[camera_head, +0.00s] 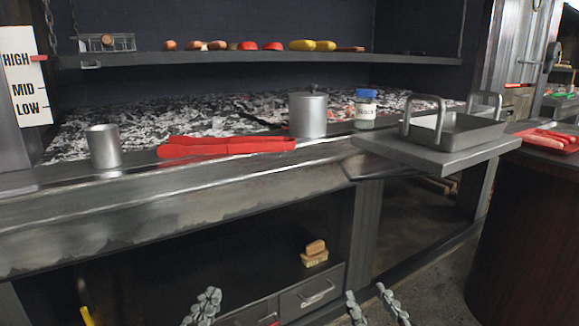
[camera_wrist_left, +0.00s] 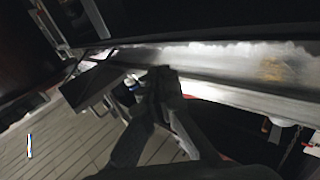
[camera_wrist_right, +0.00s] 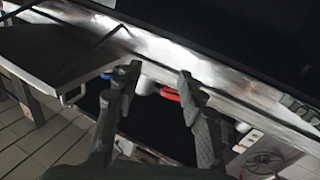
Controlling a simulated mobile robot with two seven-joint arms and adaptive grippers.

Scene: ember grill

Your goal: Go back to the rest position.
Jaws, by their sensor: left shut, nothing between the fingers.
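My left gripper (camera_head: 203,306) is low in the head view, in front of the grill's lower shelf opening. It is shut and empty, and its fingertips meet in the left wrist view (camera_wrist_left: 163,78). My right gripper (camera_head: 372,302) is at the bottom of the head view, right of the left one. Its fingers stand apart with nothing between them, which also shows in the right wrist view (camera_wrist_right: 157,80). Both grippers are below the height of the grill's front ledge (camera_head: 200,205) and apart from the objects on it.
On the ledge are a metal cup (camera_head: 103,146), red tongs (camera_head: 225,147), a lidded pot (camera_head: 308,115) and a blue-capped jar (camera_head: 365,108). A handled tray (camera_head: 470,130) stands on a side shelf (camera_head: 440,158) jutting forward. Below are drawers (camera_head: 312,293) with a brush (camera_head: 314,253) on top.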

